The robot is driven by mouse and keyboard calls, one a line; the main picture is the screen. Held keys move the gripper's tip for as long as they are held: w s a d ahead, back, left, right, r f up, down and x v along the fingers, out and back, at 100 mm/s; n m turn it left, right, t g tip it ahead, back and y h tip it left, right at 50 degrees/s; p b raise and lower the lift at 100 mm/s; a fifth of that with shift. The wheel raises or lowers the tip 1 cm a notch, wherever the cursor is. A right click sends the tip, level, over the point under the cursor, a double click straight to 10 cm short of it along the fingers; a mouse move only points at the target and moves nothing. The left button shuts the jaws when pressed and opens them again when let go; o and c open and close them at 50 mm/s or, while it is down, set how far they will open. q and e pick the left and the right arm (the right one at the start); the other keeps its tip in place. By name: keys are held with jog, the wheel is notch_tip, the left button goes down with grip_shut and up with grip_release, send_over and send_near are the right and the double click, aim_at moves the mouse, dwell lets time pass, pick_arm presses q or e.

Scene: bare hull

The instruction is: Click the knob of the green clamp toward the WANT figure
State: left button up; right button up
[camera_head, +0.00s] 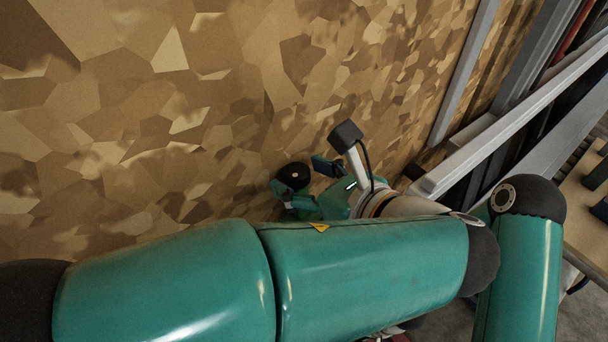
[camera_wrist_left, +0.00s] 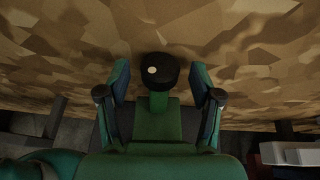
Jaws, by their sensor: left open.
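A round black knob (camera_head: 294,176) with a pale dot stands close to the camouflage-patterned surface in the head view. In the left wrist view the knob (camera_wrist_left: 160,72) is in the upper middle, above a short green part (camera_wrist_left: 158,103) that seems to be the clamp; where the clamp ends and my gripper begins is hard to tell. My left gripper (camera_head: 297,174) is open, its two fingers on either side of the knob. In the left wrist view the gripper's fingers (camera_wrist_left: 160,68) show a gap to the knob on each side. No WANT figure can be read. My right gripper is not in view.
The camouflage hull surface (camera_head: 130,110) fills the head view's left and middle.

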pick_arm(q)
notch_tip(320, 180, up, 10)
jog(key=shift+f, duration=0.1)
dwell(0.4)
dwell(0.4)
